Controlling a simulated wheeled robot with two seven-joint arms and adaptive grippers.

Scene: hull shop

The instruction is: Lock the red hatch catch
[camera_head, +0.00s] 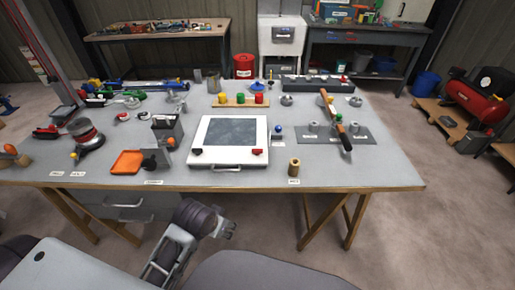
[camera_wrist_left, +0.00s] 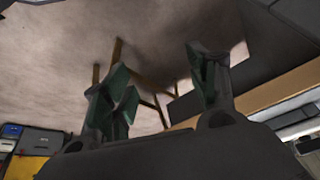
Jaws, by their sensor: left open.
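The hatch is a white frame (camera_head: 202,128) around a dark grey panel, at the middle of the workbench. The red catch (camera_head: 258,151) sits at its near right corner and a black catch (camera_head: 196,151) at its near left corner. Whether either catch is locked is too small to tell. My right gripper is not in view.
The bench's front edge (camera_head: 340,188) lies between my left gripper and the hatch. A brass cylinder (camera_head: 294,166) and a small blue ball knob (camera_head: 278,130) stand right of the hatch. An orange tray (camera_head: 127,162) lies left. Bench top near the right corner is clear.

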